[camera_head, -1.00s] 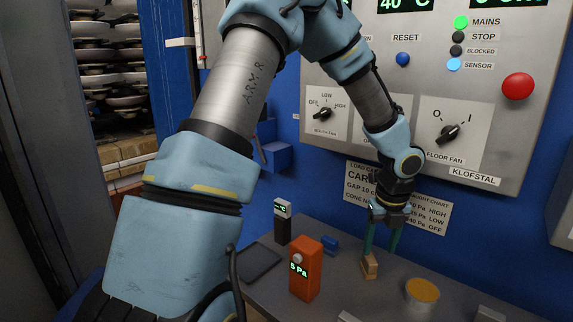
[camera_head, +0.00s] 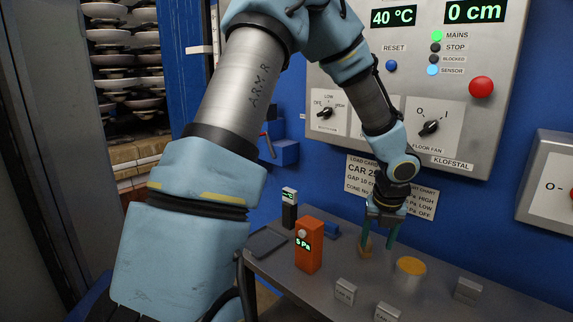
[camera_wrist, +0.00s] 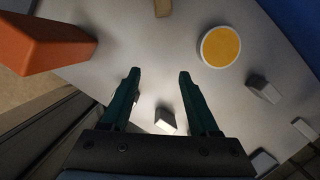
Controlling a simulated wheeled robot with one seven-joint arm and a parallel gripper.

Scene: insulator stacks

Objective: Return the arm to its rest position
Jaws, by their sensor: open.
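My arm (camera_head: 235,95) reaches up and over from the left, then bends down over the grey table in front of the panel. My gripper (camera_head: 377,246) points down with two dark green fingers, apart and with nothing between them. In the wrist view my gripper (camera_wrist: 159,74) is open above the tabletop, with a small grey block (camera_wrist: 165,121) seen between and below the fingers. A small wooden block (camera_head: 365,252) stands behind the fingers in the head view. It shows at the top edge of the wrist view (camera_wrist: 162,7), beyond the fingertips.
The table (camera_head: 325,276) bears an orange meter (camera_head: 309,246) reading 5 Pa, a yellow-topped round tin (camera_head: 411,268), a black meter (camera_head: 289,209) and several small grey blocks. A grey control panel (camera_head: 465,128) is on the blue wall behind. Insulator stacks (camera_head: 124,70) stand at the left.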

